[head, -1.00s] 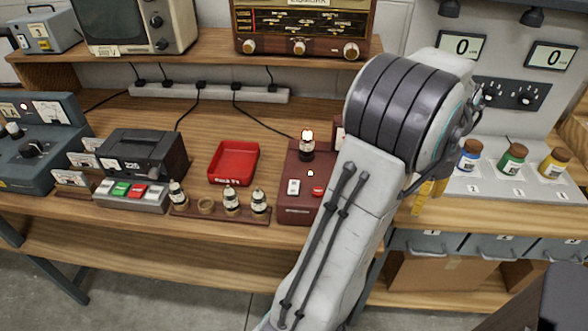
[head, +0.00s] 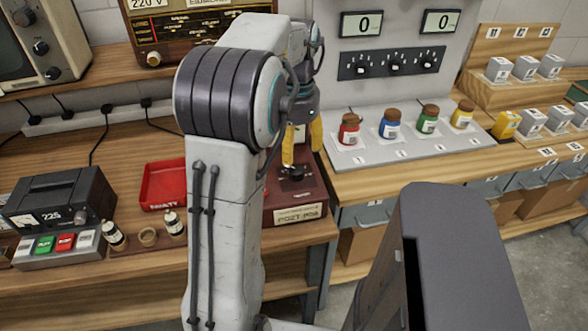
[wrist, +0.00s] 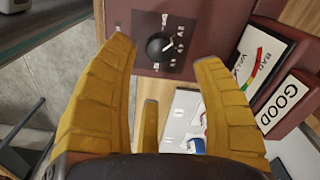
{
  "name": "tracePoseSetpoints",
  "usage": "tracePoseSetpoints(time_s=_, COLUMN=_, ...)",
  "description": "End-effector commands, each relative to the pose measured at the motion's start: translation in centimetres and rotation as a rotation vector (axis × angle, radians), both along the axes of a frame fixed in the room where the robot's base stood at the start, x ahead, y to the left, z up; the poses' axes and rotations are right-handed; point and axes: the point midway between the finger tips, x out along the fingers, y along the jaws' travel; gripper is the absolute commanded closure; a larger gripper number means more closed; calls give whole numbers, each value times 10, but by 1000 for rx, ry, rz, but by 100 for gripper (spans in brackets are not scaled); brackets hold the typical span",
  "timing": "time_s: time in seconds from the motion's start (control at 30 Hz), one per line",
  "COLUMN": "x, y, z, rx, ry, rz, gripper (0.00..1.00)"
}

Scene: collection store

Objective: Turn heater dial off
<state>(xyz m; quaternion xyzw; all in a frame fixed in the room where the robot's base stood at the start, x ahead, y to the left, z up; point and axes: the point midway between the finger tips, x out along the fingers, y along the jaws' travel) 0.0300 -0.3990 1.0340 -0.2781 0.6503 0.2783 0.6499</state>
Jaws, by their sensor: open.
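The heater dial (head: 296,172) is a round black knob with a white pointer on the top of a dark red box (head: 288,199). In the wrist view the dial (wrist: 158,46) shows a ring of small white marks too small to read. My gripper (head: 302,154) has yellow fingers, open and pointing down just above the dial. In the wrist view my gripper (wrist: 166,52) has the dial framed between its fingertips. The fingers do not look closed on it; I cannot tell the exact gap.
On the box a GOOD sign (wrist: 282,103) and a meter (wrist: 262,62) stand beside the dial. A red tray (head: 163,184) and bottled tubes lie left of my arm. Coloured jars (head: 390,124) stand on a grey shelf to the right.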

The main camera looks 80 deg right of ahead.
Motion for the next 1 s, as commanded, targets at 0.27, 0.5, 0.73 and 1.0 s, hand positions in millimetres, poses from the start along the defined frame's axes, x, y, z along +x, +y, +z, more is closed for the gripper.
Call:
tracePoseSetpoints(time_s=0.27, x=0, y=1, z=-25, rx=4, ry=0, rz=-34, gripper=39)
tracePoseSetpoints(time_s=0.5, x=0, y=1, z=-54, rx=4, ry=-1, rz=-32, gripper=39)
tracePoseSetpoints(time_s=0.73, x=0, y=0, z=-70, rx=1, ry=0, rz=-32, gripper=39)
tracePoseSetpoints(time_s=1.0, x=0, y=0, z=-73, rx=0, ry=0, rz=-32, gripper=39)
